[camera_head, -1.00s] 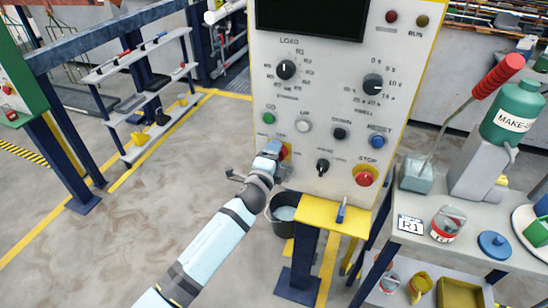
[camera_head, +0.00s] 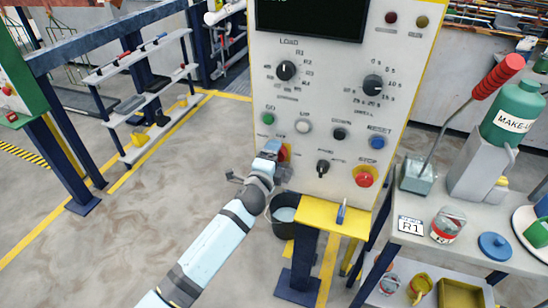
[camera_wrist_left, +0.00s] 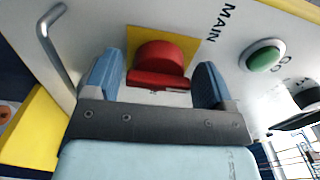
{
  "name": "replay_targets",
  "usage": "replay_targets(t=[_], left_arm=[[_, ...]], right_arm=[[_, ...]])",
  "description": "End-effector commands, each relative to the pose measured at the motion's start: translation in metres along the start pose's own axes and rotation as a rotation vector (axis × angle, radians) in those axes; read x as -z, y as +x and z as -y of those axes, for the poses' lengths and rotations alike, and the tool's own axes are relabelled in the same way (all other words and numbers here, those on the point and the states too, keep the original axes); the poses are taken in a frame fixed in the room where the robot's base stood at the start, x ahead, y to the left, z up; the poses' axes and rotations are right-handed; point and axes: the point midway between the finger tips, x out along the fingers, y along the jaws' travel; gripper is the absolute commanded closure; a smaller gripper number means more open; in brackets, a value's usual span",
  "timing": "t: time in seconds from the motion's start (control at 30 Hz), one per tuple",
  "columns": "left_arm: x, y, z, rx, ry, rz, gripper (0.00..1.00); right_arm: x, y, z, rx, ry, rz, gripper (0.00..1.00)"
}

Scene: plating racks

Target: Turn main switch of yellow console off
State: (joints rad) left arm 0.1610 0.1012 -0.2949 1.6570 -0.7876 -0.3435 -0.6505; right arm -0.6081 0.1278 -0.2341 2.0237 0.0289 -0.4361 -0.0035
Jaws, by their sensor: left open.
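The console (camera_head: 325,130) has a pale front panel with yellow edges and stands in the middle of the head view. Its main switch is a red rotary knob (camera_head: 283,154) on a yellow plate at the panel's lower left, partly hidden by my gripper. In the left wrist view the red switch (camera_wrist_left: 158,64) sits beside the word MAIN. My left gripper (camera_wrist_left: 152,84) is open, with one blue finger on each side of the switch. I cannot tell whether the fingers touch it. My right gripper is not in view.
A green GO button (camera_wrist_left: 263,56) is close to the switch. A bent metal handle (camera_wrist_left: 58,48) sticks out on the other side. A red STOP button (camera_head: 364,178) is at the panel's lower right. A yellow ledge (camera_head: 322,213) and a bucket (camera_head: 285,212) are below.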

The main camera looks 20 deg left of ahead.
Motion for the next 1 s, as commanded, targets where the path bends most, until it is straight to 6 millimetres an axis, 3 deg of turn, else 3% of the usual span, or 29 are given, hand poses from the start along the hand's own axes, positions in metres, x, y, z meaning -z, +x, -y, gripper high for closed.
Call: replay_targets(t=[0.17, 0.6, 0.8, 1.0], left_arm=[[0.000, -0.020, -0.002, -0.002, 0.000, -0.001, 0.23], [0.000, -0.114, -0.001, -0.002, 0.000, 0.000, 0.23], [0.000, -0.134, -0.001, -0.001, -0.001, 0.000, 0.23], [0.000, -0.138, 0.000, 0.000, 0.000, 0.000, 0.23]], right_arm=[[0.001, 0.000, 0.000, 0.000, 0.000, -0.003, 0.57], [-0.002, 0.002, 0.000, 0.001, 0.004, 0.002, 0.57], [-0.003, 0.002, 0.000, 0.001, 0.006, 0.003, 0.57], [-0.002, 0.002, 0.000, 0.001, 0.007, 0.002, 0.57]])
